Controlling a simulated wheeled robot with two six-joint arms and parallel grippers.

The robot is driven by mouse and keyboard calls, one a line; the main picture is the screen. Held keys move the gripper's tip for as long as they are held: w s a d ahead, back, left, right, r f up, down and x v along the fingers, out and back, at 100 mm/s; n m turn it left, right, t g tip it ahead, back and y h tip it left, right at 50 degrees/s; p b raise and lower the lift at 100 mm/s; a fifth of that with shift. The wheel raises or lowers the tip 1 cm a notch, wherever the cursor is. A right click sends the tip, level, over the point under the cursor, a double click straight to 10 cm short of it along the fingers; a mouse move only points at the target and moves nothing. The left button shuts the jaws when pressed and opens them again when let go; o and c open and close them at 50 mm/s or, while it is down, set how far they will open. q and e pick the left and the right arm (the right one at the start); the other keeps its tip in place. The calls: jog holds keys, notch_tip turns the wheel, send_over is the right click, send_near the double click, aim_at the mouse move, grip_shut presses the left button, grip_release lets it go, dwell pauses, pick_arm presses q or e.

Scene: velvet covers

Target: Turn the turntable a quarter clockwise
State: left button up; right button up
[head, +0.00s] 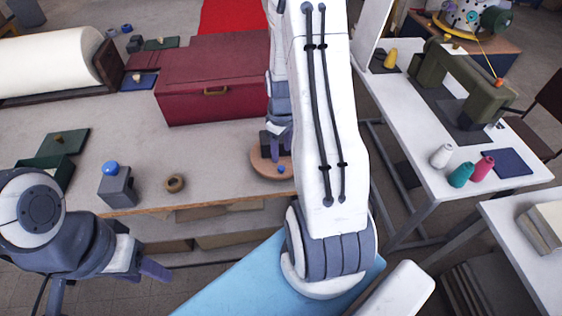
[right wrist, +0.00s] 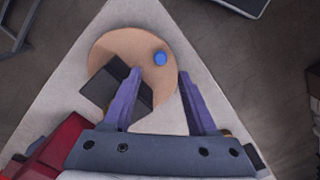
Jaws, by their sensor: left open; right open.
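The turntable is a round tan wooden disc (head: 262,166) at the front right corner of the grey table, partly hidden by my right arm. It shows more fully in the right wrist view (right wrist: 112,47). A blue knob (right wrist: 160,58) stands near its edge, and a dark block (right wrist: 103,90) sits on it. My right gripper (right wrist: 158,76) is open over the disc. The knob appears just beyond the gap between its fingertips, and the left finger overlaps the dark block. I cannot tell if they touch. My left gripper (head: 150,268) is open and empty off the table's front edge.
A dark red case (head: 205,85) stands behind the turntable. A grey block with a blue ball (head: 116,185) and a small brown ring (head: 175,184) lie to the left. A white table with a green sewing machine (head: 460,85) and thread cones stands right. The table's middle is clear.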

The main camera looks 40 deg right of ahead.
aim_at(281, 167)
notch_tip(281, 167, down, 7)
jog(key=shift+f+p, duration=0.1)
jog(key=shift+p, duration=0.65)
grip_shut()
dwell(1.0)
